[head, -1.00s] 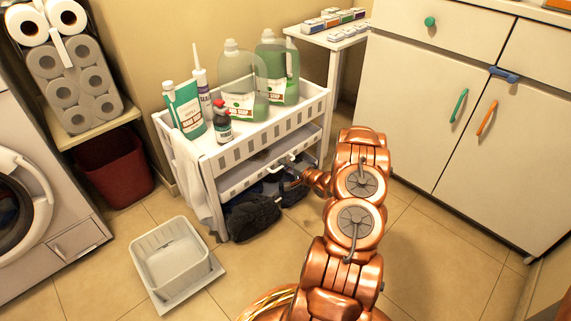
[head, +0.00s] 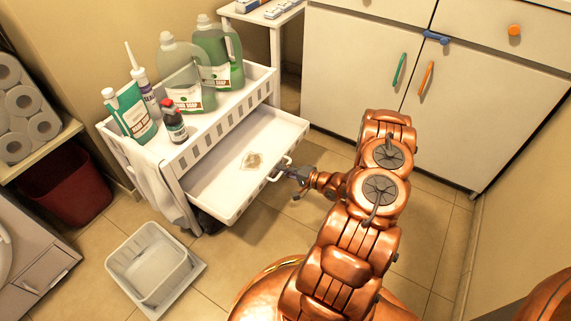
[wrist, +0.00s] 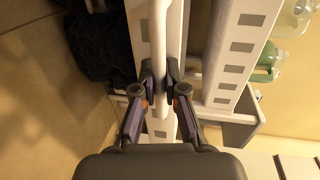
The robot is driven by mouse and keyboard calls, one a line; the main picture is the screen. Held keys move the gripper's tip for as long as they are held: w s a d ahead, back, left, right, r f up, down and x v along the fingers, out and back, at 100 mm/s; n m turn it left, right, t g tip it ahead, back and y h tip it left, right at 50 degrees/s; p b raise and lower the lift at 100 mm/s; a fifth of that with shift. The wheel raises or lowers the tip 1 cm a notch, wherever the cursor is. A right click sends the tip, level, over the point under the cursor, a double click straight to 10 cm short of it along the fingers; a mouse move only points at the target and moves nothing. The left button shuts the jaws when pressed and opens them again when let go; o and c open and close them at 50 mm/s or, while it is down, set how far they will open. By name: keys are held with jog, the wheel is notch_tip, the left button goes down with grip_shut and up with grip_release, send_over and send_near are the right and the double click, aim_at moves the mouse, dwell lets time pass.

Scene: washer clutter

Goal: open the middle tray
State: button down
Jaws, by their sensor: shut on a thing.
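The white cart's middle tray (head: 228,180) is pulled out well toward my arm in the head view. Its floor shows, with a brownish patch (head: 252,161) on it. My gripper (head: 292,173) is at the tray's front handle (head: 283,168). In the wrist view my gripper (wrist: 161,85) has its two fingers closed around the white handle bar (wrist: 162,50). The tray's slotted front and the cart's slotted upper rim (wrist: 236,60) show beside it.
Bottles of green liquid (head: 185,80) and smaller bottles stand on the cart's top. A grey bin (head: 150,265) sits on the floor at left. A red bin (head: 72,185) is behind it. White cabinets (head: 380,75) stand at right. A dark cloth (wrist: 98,45) lies low under the tray.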

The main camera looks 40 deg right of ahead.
dwell(0.3)
jog(key=c, duration=1.2)
grip_release()
jog(key=shift+s+d, duration=0.1)
jog(key=v, duration=1.1)
jog(key=shift+s, duration=0.4)
jog(key=shift+d+r, duration=0.1)
jog(key=shift+r, duration=0.1)
